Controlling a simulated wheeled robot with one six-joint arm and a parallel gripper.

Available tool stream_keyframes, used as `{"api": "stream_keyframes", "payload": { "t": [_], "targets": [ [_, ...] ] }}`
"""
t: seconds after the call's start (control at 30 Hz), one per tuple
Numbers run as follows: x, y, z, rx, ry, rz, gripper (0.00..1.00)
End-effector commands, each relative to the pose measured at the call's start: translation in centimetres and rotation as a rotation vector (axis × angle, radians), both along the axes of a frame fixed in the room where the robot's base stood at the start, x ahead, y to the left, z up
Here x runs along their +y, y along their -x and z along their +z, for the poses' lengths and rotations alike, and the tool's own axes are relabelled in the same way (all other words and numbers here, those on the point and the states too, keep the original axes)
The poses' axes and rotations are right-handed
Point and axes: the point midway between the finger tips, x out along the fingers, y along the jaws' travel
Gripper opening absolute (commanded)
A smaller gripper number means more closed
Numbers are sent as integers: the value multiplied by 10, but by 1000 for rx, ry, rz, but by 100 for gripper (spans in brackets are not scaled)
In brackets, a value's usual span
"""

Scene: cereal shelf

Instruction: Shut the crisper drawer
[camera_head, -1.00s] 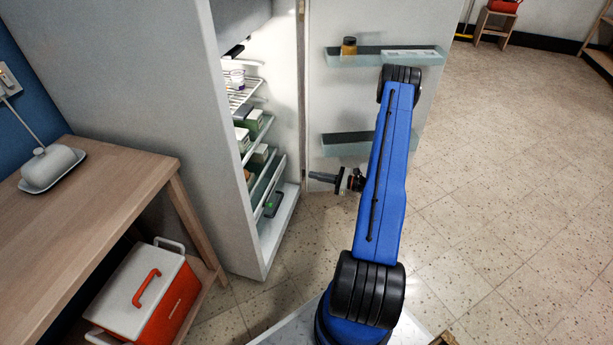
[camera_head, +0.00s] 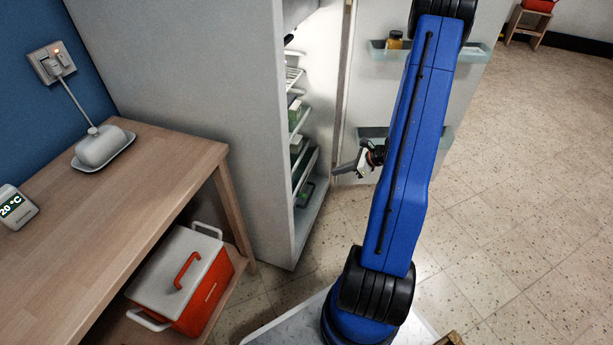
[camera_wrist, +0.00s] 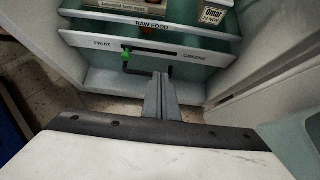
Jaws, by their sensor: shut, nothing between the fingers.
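The crisper drawer (camera_wrist: 85,42), with a pale front marked FRUIT and GREENS, is in the open fridge in the wrist view. Its front stands out beyond the RAW FOOD shelf edge above it. In the head view the drawer (camera_head: 304,172) shows low in the fridge, partly hidden by the side wall. A green piece (camera_wrist: 125,57) and a dark bar show just below the front; I cannot tell if they are attached. My gripper (camera_wrist: 161,80) is shut and empty, its tips close before the drawer front; contact is unclear. It also shows in the head view (camera_head: 337,171).
The fridge side wall (camera_head: 185,90) stands left of my gripper, the open door (camera_head: 385,95) with its bins to the right. A wooden table (camera_head: 120,220) and a red cooler (camera_head: 190,285) are at the left. Open floor lies to the right.

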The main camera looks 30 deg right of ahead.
Motion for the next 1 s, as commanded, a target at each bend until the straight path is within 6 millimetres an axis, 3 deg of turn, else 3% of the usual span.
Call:
{"api": "stream_keyframes", "payload": {
  "t": [0.27, 0.77, 1.0],
  "targets": [
    [7, -4, -8, 15, 13, -1, 0],
    [47, -54, -65, 15, 11, -1, 0],
    [64, -78, -65, 12, 13, -2, 0]
  ]
}}
